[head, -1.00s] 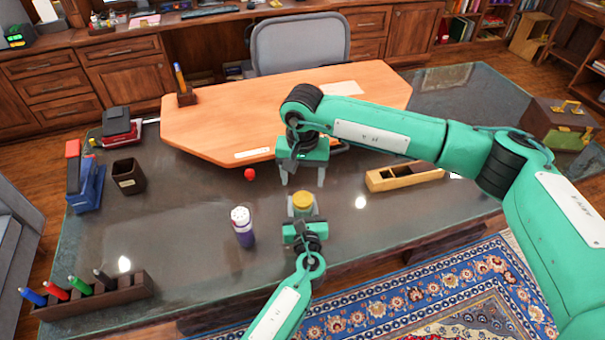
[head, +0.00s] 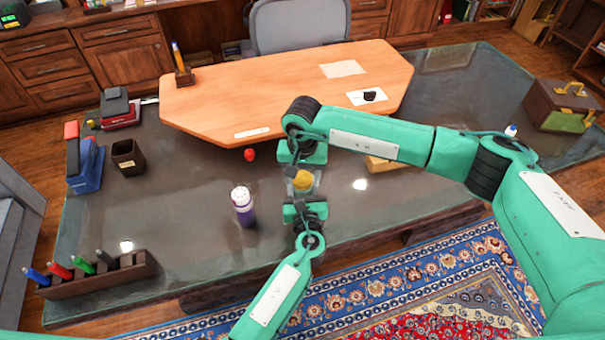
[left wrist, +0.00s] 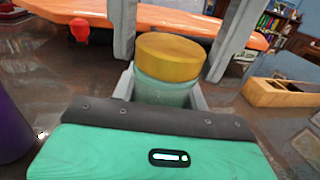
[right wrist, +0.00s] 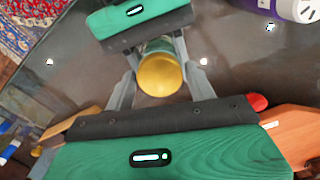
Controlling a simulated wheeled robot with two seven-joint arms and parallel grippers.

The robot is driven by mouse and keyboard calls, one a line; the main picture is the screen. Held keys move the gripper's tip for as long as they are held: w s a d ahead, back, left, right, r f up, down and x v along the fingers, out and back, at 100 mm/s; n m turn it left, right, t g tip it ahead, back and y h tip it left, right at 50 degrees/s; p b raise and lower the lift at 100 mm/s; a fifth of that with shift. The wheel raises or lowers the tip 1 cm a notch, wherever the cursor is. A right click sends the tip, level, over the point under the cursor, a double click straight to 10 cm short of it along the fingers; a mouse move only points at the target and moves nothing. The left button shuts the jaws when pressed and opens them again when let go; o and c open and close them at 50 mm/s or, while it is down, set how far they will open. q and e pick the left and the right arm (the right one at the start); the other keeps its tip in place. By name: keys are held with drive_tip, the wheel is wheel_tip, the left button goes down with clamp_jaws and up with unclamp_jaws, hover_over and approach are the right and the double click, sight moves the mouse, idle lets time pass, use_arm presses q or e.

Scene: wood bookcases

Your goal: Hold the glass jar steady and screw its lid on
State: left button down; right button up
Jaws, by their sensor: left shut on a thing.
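The glass jar (left wrist: 163,92) stands upright on the dark desk, its gold lid (head: 303,180) sitting on top. I cannot tell how tightly the lid is seated. My left gripper (head: 303,192) is shut on the jar from the near side, low on the glass. My right gripper (head: 302,170) reaches in from the far side. In the right wrist view its two fingers flank the lid (right wrist: 160,75) with a gap on each side, so it is open. The jar's lower part is hidden by my left gripper in the left wrist view.
A purple bottle with a white top (head: 243,207) stands just left of the jar. A small red ball (head: 250,155) lies behind it.

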drive_tip(key=c, duration=0.7)
drive_tip(key=m, duration=0.4)
drive_tip(key=shift+m, duration=0.3)
drive_tip(key=m, duration=0.7)
drive_tip(key=shift+m, duration=0.4)
drive_tip(key=m, duration=1)
drive_tip(key=shift+m, duration=0.4)
drive_tip(key=m, duration=0.4)
drive_tip(key=shift+m, duration=0.3)
drive_tip(key=m, duration=0.3)
drive_tip(key=shift+f+m, duration=0.1)
drive_tip(key=shift+m, duration=0.3)
drive_tip(key=o, duration=1.1)
